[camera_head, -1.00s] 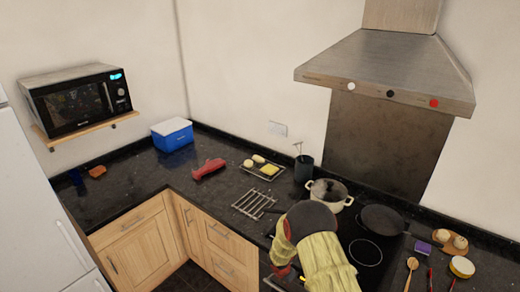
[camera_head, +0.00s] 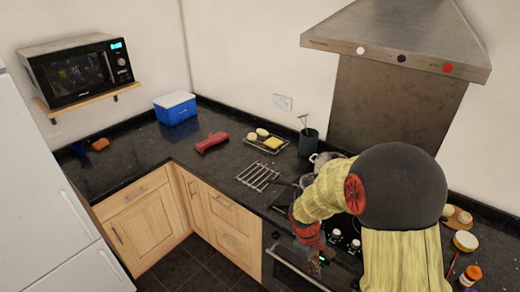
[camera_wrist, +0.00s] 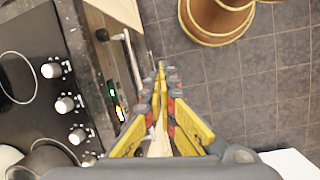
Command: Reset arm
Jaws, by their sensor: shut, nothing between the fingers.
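My gripper (camera_wrist: 161,72) shows in the wrist view with its yellow fingers together and nothing between them. It points down over the dark tiled floor, just beside the front of the oven. In the head view my arm, with yellow covering and a dark round joint, reaches across the hob at the right. The gripper end hangs in front of the oven (camera_head: 292,268), and its fingertips are hard to make out there. The arm hides most of the hob and much of the cream pot (camera_head: 322,160).
Hob knobs (camera_wrist: 67,104) and the oven handle (camera_wrist: 133,70) lie close to my gripper's left. The counter holds a wire trivet (camera_head: 258,177), a red object (camera_head: 211,142), a tray of food (camera_head: 266,145) and a blue cooler box (camera_head: 175,108). The floor (camera_wrist: 240,80) is open.

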